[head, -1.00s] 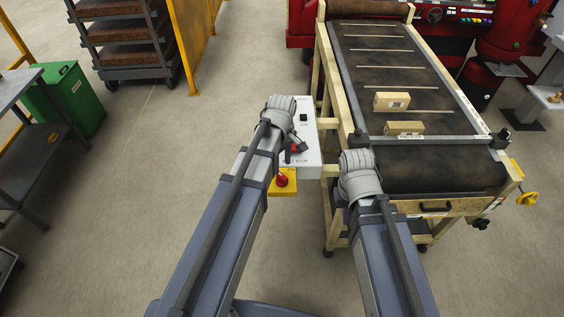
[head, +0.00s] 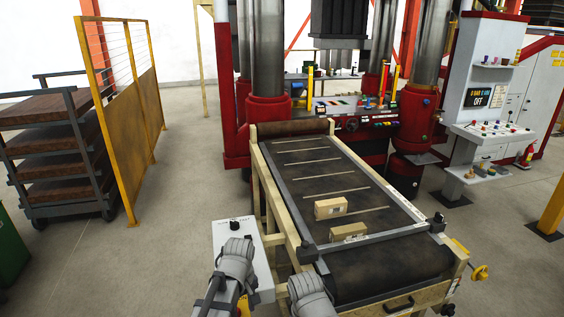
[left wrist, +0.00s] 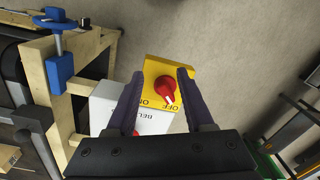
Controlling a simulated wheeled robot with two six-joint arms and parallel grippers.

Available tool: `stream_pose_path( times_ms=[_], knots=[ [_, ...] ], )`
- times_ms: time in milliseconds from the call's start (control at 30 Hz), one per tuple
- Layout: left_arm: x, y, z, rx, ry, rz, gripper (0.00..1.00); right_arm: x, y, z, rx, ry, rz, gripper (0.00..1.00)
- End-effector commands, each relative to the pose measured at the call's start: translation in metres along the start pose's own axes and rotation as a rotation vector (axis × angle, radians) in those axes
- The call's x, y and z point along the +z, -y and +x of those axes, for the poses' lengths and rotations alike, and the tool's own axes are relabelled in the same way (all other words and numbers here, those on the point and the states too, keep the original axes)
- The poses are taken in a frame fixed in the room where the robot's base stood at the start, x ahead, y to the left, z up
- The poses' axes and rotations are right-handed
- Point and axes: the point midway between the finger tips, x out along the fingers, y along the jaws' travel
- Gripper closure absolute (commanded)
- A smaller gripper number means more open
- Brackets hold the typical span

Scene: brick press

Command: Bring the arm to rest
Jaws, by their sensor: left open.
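My left gripper (left wrist: 160,73) is open and empty in the left wrist view. Its two dark fingers show in front of a yellow switch plate (left wrist: 155,68) with a red knob (left wrist: 165,90). The knob appears between the fingers, and I cannot tell whether they touch it. The plate carries the words ON and OFF, and the knob's pale mark seems to face OFF. In the head view my left wrist covers part of the white control box (head: 226,232), and the left fingers are hard to make out. My right wrist is at the bottom edge; its gripper is hidden.
A conveyor with a wooden frame (head: 282,218) stands beside the box, bearing two pale bricks (head: 331,208) (head: 348,232). The red press (head: 268,110) is behind it. A yellow fence (head: 155,108) and a brick cart (head: 45,150) are left. Floor between fence and conveyor is clear.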

Motion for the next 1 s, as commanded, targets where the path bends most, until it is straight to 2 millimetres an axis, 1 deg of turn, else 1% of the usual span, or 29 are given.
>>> stream_pose_path(
  times_ms=[33,100,200,333,433,533,1000],
  knots=[
    [0.027,0.002,0.026,-0.011,-0.003,0.14,0.47,-0.002,0.003,0.027,0.0,0.0,-0.002,1.0],
    [0.052,0.003,0.042,-0.027,-0.005,0.338,0.47,-0.002,0.004,0.042,0.001,0.0,-0.004,1.0],
    [0.081,0.004,0.059,-0.048,-0.007,0.592,0.47,-0.004,0.005,0.06,0.001,0.0,-0.006,1.0],
    [0.107,0.008,0.074,-0.069,-0.006,0.832,0.47,-0.004,0.007,0.075,0.002,0.0,-0.009,1.0],
    [0.117,0.009,0.078,-0.079,-0.004,0.938,0.47,-0.005,0.007,0.079,0.002,0.0,-0.01,1.0],
    [0.121,0.01,0.079,-0.083,-0.002,0.981,0.47,-0.005,0.007,0.08,0.002,0.0,-0.011,1.0],
    [0.12,0.009,0.077,-0.082,-0.002,0.984,0.47,-0.005,0.007,0.079,0.002,0.0,-0.01,1.0]
  ],
)
